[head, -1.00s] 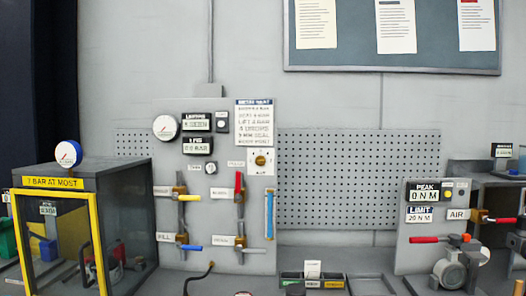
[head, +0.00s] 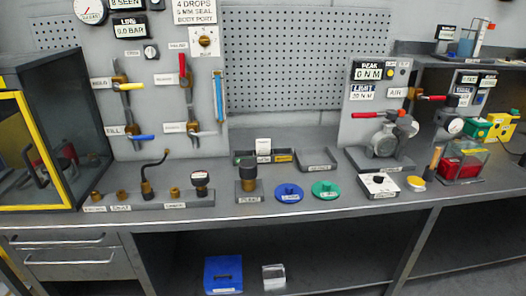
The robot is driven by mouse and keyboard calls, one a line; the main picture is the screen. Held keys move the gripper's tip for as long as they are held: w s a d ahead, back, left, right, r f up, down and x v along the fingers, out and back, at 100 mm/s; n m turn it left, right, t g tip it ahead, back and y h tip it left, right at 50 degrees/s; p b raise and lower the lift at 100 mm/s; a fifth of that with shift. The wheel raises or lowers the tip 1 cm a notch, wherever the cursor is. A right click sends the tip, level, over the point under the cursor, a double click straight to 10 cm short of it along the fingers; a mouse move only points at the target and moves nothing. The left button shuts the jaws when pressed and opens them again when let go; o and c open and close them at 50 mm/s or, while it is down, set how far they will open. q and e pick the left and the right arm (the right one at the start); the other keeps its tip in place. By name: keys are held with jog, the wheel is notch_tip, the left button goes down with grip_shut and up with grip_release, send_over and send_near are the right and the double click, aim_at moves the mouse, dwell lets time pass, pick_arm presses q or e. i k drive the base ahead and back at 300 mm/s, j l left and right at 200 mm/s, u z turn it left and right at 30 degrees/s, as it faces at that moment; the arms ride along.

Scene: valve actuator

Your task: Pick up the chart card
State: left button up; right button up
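A small white card (head: 263,146) stands upright in a dark divided tray (head: 252,159) at the back of the bench. It is the most card-like loose thing in view, but its face is too small to read, so I cannot tell for certain that it is the chart card. A printed white sheet (head: 195,11) is also fixed on the grey panel above. Neither of my grippers shows in the head view.
The grey bench (head: 240,209) carries a row of brass fittings, a blue disc (head: 289,193), a green disc (head: 325,189) and a gauge box (head: 379,185). A glass-sided cabinet (head: 60,130) stands at left. A blue bin (head: 223,274) is on the lower shelf.

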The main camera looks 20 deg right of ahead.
aim_at(263, 145)
jog(key=i+j+z, duration=0.15)
jog(key=i, duration=0.25)
jog(key=i+j+z, duration=0.15)
jog(key=i, duration=0.2)
jog(key=i+j+z, duration=0.15)
jog(key=i, duration=0.2)
